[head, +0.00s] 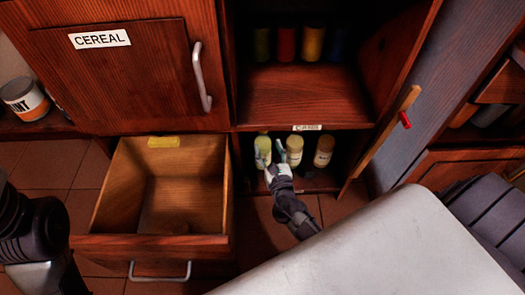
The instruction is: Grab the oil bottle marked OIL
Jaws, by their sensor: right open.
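Several bottles stand in the lower compartment of the open cabinet: a pale yellow-green bottle (263,143) at left, a pale bottle (294,146) in the middle and an orange-tan bottle (324,151) at right. Their labels are too small to read, so I cannot tell which is marked OIL. My right gripper (271,153) is open, its light fingertips in front of the left and middle bottles. Whether it touches either bottle I cannot tell. Part of my left arm shows at the left edge; its gripper fingers are not visible.
An open, seemingly empty drawer (106,205) juts out left of my right gripper. The cabinet door (383,135) stands open at right. Dim coloured jars (286,43) stand on the upper shelf (300,100). The CEREAL door (125,80) is shut.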

